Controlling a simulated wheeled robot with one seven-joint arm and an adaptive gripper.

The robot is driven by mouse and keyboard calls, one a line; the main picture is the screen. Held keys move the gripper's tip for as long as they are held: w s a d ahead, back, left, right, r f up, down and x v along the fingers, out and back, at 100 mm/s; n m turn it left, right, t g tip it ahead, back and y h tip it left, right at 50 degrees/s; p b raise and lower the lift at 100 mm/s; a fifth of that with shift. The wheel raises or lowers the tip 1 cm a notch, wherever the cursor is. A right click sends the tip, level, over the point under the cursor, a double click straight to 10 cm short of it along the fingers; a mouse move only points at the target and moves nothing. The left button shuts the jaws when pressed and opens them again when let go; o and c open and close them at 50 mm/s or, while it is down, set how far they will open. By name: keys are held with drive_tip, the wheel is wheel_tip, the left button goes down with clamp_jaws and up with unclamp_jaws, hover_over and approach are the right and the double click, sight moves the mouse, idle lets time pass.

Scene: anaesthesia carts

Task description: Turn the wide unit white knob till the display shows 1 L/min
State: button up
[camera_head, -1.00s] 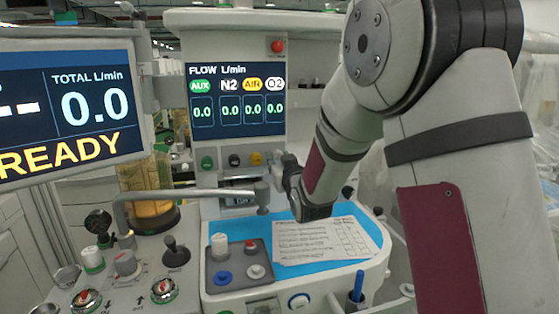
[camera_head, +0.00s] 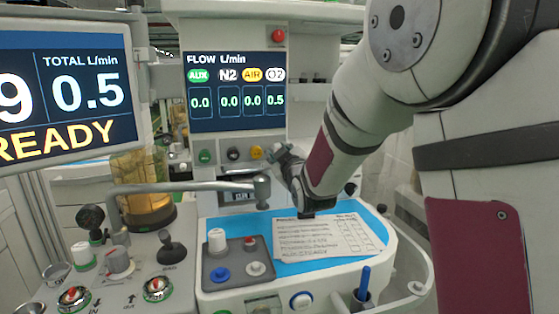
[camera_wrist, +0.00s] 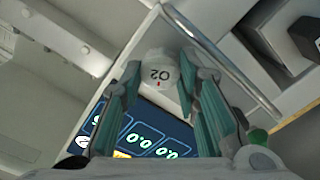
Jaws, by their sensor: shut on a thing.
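The white knob (camera_wrist: 159,68), marked O2, sits between the two green-padded fingers of my gripper (camera_wrist: 163,78) in the wrist view. My gripper (camera_head: 281,157) is shut on it. In the head view the gripper hides the knob at the right end of the knob row. The wide unit's flow display (camera_head: 236,93) reads 0.0 for AUX, N2 and AIR, and 0.5 for O2. The green knob (camera_head: 206,156), black knob (camera_head: 233,153) and yellow knob (camera_head: 256,152) sit to the left of my gripper.
A left screen (camera_head: 72,95) reads TOTAL L/min 0.5 and READY. A grey pipe arm (camera_head: 190,187) crosses below the knob row. A paper sheet (camera_head: 318,238) lies on the blue worktop. A red button (camera_head: 278,36) is above the display.

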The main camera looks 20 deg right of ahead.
drive_tip(key=shift+n+b, duration=0.8)
drive_tip(key=shift+n, duration=0.7)
drive_tip(key=o, duration=0.9)
drive_tip(key=s, duration=1.2)
drive_tip(key=shift+f, duration=0.1)
